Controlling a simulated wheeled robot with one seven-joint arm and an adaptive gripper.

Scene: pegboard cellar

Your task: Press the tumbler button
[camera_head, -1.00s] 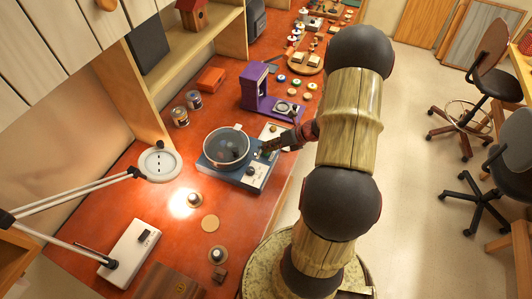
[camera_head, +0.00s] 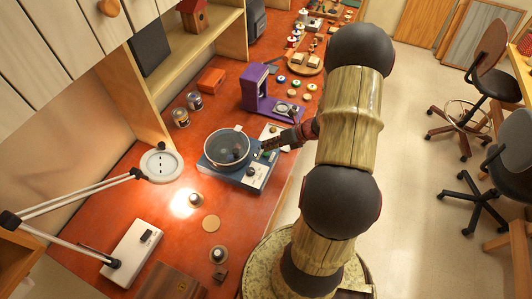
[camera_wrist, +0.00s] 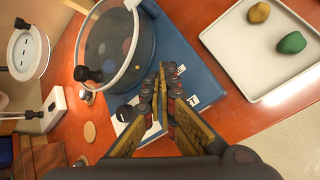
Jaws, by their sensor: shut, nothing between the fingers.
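The tumbler is a blue base (camera_head: 216,171) bearing a round drum with a clear, pale-rimmed lid (camera_head: 227,147). In the wrist view the drum (camera_wrist: 120,45) is at upper left and the blue base (camera_wrist: 185,55) lies behind my fingers. My gripper (camera_head: 266,145) is shut and empty over the tumbler's right edge; it also shows in the wrist view (camera_wrist: 162,70). My fingers hide part of the panel, and I cannot make out the button or any contact.
A purple device (camera_head: 250,88) stands behind. A lamp (camera_head: 160,164) and a white box (camera_head: 132,252) are on the left.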

